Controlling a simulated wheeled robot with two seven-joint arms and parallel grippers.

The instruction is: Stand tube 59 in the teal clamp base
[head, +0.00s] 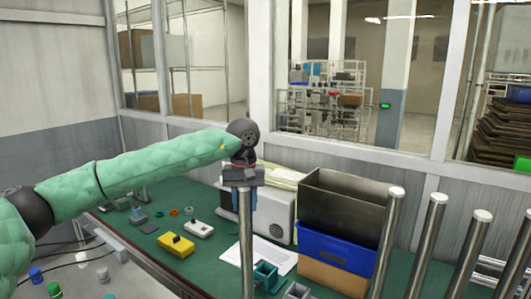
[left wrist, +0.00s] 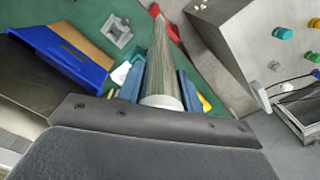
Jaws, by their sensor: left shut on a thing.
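My left gripper (head: 243,188) is shut on the upper end of a metal tube (head: 247,245), which hangs about upright in the head view. Its lower end is cut off by the picture's bottom edge. The left wrist view shows the tube (left wrist: 163,62) between the blue finger pads, pointing away from the camera. No number is readable on it. The teal clamp base (head: 266,276) sits on the green table, just right of the tube in the head view. I cannot tell the gap in depth between them. My right gripper is not in view.
Several metal tubes (head: 428,240) stand at the right. A blue bin (head: 337,252) and a dark open box (head: 352,207) stand behind the clamp base. A grey clamp base (head: 297,291) is beside the teal one. A yellow device (head: 176,245) lies to the left.

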